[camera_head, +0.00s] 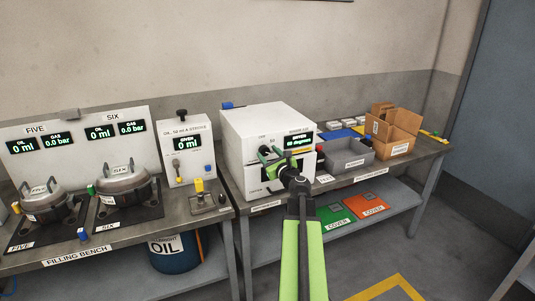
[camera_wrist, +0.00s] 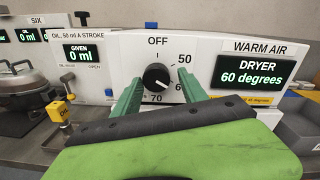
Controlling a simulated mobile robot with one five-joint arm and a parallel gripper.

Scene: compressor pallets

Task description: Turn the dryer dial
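The white dryer (camera_head: 262,120) stands on the bench, and its front fills much of the wrist view (camera_wrist: 205,50). Its round black dial (camera_wrist: 156,76) has marks OFF, 50, 60 and 70 around it; the 60 is partly covered by my right finger. The dial's white pointer appears to point down and right, towards 60. The dryer display (camera_wrist: 246,72) reads 60 degrees. My gripper (camera_wrist: 155,82) is open, with one green finger on each side of the dial. I cannot tell whether the fingers touch it. My gripper also shows in front of the dryer in the head view (camera_head: 269,155).
The oil dispenser (camera_head: 185,150) stands left of the dryer, with two lidded pots (camera_head: 124,183) further left. A grey bin (camera_head: 345,154) and cardboard boxes (camera_head: 396,130) are to the right. Green (camera_head: 335,215) and red covers (camera_head: 368,206) lie on the lower shelf.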

